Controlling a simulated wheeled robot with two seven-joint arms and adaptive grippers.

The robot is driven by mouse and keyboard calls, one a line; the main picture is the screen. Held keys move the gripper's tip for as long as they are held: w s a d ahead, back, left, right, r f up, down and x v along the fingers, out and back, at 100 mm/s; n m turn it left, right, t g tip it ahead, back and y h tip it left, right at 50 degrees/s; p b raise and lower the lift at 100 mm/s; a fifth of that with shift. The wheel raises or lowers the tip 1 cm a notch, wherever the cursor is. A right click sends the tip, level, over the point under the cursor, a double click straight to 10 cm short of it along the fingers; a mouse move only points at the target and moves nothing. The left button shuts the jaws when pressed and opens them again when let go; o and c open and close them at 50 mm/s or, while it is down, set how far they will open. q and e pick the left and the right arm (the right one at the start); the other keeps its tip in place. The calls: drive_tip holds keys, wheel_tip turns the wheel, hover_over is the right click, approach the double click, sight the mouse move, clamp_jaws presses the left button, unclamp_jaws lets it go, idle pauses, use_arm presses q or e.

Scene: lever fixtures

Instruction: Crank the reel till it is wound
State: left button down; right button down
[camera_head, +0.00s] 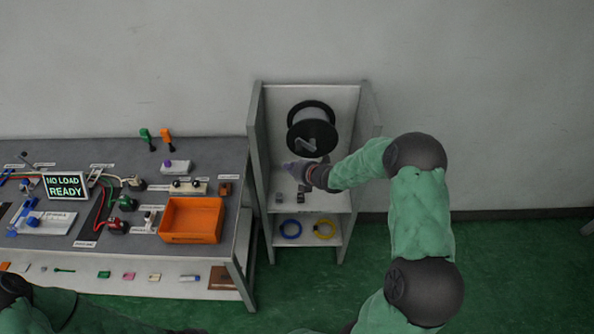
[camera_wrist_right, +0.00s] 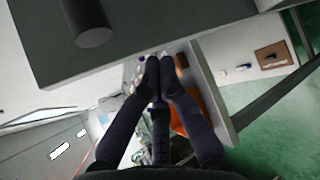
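The reel (camera_head: 312,112) has black round flanges and a pale drum, and is mounted high in a grey open-fronted stand. Its grey crank (camera_head: 306,145) shows in front of the hub. My right gripper (camera_head: 300,172) is just below the crank, with my forearm coming in from the right. In the right wrist view the fingertips of my right gripper (camera_wrist_right: 160,62) are close together, with no handle visible between them. A dark cylinder (camera_wrist_right: 90,22) lies beyond them to the upper left, apart from the fingers; I cannot tell if it is the crank's grip. My left gripper is not in view.
The stand's side walls (camera_head: 256,165) flank the reel closely. Its lower shelf holds a blue ring (camera_head: 290,229) and a yellow ring (camera_head: 324,229). To the left is a grey workbench (camera_head: 215,155) with an orange bin (camera_head: 190,220) and a "NO LOAD READY" display (camera_head: 65,186).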

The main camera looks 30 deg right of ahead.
drive_tip(key=shift+s+d+r+p, duration=0.2)
drive_tip(key=shift+d+r+p, duration=0.1)
drive_tip(key=shift+d+r, duration=0.4)
drive_tip(key=shift+s+d+r+p, duration=0.15)
drive_tip(key=shift+d+r+p, duration=0.15)
drive_tip(key=shift+d+r, duration=0.35)
drive_tip(key=shift+d+f, duration=0.1)
drive_tip(key=shift+f, duration=0.05)
drive_tip(key=shift+w, duration=0.1)
drive_tip(key=shift+d+r+t+y+b, duration=0.1)
drive_tip(key=shift+r+t+y+b, duration=0.15)
drive_tip(key=shift+t+b, duration=0.2)
